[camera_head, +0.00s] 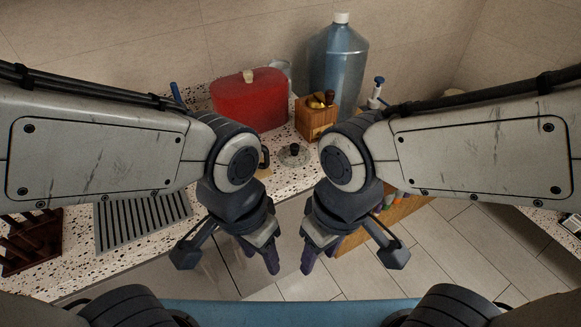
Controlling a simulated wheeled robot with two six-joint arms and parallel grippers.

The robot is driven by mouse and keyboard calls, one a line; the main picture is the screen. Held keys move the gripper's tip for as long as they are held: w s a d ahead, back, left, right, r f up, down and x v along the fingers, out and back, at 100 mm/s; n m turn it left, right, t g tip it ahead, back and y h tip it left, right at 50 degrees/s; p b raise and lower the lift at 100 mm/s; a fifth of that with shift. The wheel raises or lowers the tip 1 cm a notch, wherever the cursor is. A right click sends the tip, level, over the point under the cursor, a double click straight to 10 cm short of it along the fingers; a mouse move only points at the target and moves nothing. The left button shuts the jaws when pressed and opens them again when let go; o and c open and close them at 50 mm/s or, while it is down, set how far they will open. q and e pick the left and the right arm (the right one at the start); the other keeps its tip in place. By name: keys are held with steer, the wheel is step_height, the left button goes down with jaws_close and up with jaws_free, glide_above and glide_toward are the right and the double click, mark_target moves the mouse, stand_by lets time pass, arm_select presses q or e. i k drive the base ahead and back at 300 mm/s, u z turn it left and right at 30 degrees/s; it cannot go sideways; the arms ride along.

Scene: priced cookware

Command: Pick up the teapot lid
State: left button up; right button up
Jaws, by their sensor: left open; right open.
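The teapot lid appears to be the small grey disc with a black knob (294,155), lying on the speckled counter (115,224) between my two arms. A dark curved handle (265,157) shows just left of it, mostly hidden behind my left arm; I cannot tell what it belongs to. My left gripper (258,258) is open and empty, in front of the counter and nearer to me than the lid. My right gripper (322,258) is open and empty beside it, also in front of the counter edge and apart from the lid.
Behind the lid stand a red lidded container (250,101), a wooden grinder box (315,120) and a large blue bottle (338,62). A ribbed grey drain panel (142,220) lies on the left counter, with a dark wooden rack (30,242) at far left. Tiled floor (480,250) shows right.

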mark_target(294, 155)
steer(key=u, duration=0.3)
steer(key=k, duration=0.15)
steer(key=z, duration=0.8)
steer(key=i, duration=1.05)
steer(key=u, duration=0.7)
